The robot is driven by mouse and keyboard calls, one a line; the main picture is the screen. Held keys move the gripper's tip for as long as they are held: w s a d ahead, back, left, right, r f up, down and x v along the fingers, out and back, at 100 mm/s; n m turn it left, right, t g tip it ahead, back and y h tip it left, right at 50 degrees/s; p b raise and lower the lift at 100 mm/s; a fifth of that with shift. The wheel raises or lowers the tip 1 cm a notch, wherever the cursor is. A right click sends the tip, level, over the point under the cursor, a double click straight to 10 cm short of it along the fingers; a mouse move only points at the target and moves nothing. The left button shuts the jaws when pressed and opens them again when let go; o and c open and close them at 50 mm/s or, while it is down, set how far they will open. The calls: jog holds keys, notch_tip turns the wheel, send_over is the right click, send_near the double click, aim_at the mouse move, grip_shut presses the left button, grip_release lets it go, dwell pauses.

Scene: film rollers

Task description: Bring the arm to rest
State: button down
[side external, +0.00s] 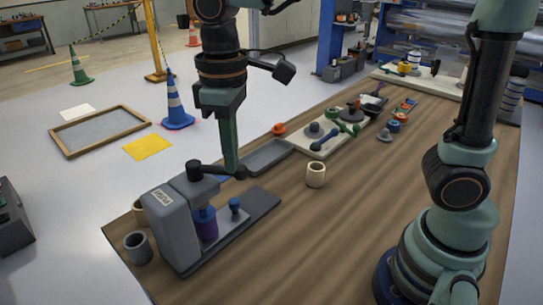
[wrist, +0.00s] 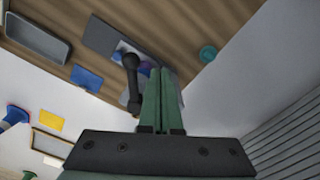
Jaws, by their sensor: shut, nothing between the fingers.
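My gripper (side external: 232,168) hangs with its long green fingers pointing down, together and empty, in the side external view. The tips are beside the black lever (side external: 208,170) of a grey bench device (side external: 170,230); I cannot tell whether they touch it. A purple-blue cylinder (side external: 205,224) stands under the device's head, and a small blue knobbed piece (side external: 235,206) stands on its dark base plate. In the wrist view, the closed fingers (wrist: 160,73) point up the picture, with the black lever (wrist: 132,80) just left of them. They partly hide the device.
A cream cup (side external: 316,175) and grey tray (side external: 268,156) are on the wooden table (side external: 350,230). A pale board (side external: 297,142) with several tools lies farther back. A dark cup (side external: 138,247) stands left of the device. The table's front middle is clear.

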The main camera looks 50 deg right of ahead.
jog(key=shift+r, duration=0.1)
jog(key=s+d+m+t, duration=0.1)
jog(key=d+m+t, duration=0.1)
jog(key=d, duration=0.6)
jog(key=s+d+m+t, duration=0.2)
jog(key=d+m+t, duration=0.1)
jog(key=d, duration=0.6)
jog(key=shift+s+m+t, duration=0.25)
jog(key=shift+m+t, duration=0.05)
jog(key=shift+m, duration=0.2)
